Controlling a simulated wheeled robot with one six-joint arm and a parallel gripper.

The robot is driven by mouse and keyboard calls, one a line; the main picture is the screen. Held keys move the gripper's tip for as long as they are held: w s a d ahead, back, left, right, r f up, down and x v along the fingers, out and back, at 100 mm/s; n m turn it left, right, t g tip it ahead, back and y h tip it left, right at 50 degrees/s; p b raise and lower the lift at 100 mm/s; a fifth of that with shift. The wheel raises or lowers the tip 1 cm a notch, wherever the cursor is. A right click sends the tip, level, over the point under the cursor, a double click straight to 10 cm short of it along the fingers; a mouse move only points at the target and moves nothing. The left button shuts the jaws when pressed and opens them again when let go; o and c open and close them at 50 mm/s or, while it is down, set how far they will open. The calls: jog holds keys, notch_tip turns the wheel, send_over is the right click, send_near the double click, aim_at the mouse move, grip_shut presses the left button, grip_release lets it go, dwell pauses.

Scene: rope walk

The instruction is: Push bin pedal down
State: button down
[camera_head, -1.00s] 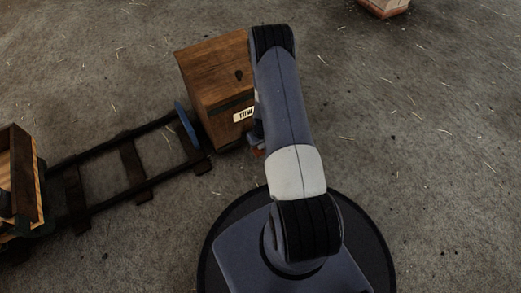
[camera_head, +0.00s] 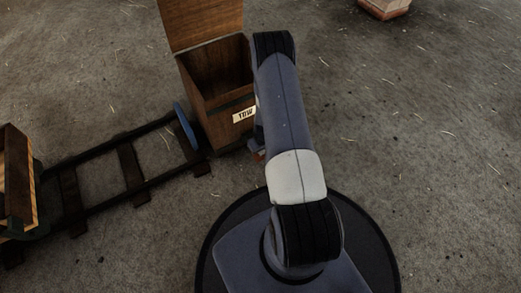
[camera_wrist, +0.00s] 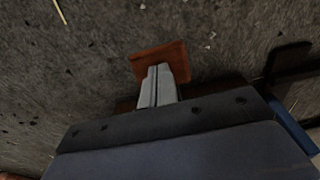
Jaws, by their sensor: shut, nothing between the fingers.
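The wooden bin (camera_head: 222,95) stands left of my arm in the head view, with a "TOW" label on its front. Its lid (camera_head: 200,22) is raised upright at the back, and the inside looks empty as far as I can see. In the wrist view, the orange-brown pedal (camera_wrist: 160,60) lies under the tips of my gripper (camera_wrist: 159,70). The fingers are shut together with nothing between them, and they appear to touch the pedal. In the head view my arm mostly hides the pedal and the gripper.
A dark rail track (camera_head: 130,165) runs from the left to a blue disc (camera_head: 185,125) beside the bin. A wooden cart (camera_head: 20,185) sits at the left edge. A pale planter-like box (camera_head: 385,8) stands at the top right. The floor on the right is clear.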

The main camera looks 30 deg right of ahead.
jog(key=shift+s+r, duration=0.2)
jog(key=shift+s, duration=0.4)
jog(key=shift+s+r, duration=0.2)
jog(key=shift+s, duration=0.35)
notch_tip(320, 180, up, 11)
jog(key=s+p, duration=0.1)
jog(key=p, duration=0.3)
jog(key=shift+f+p, duration=0.15)
jog(key=shift+p, duration=0.25)
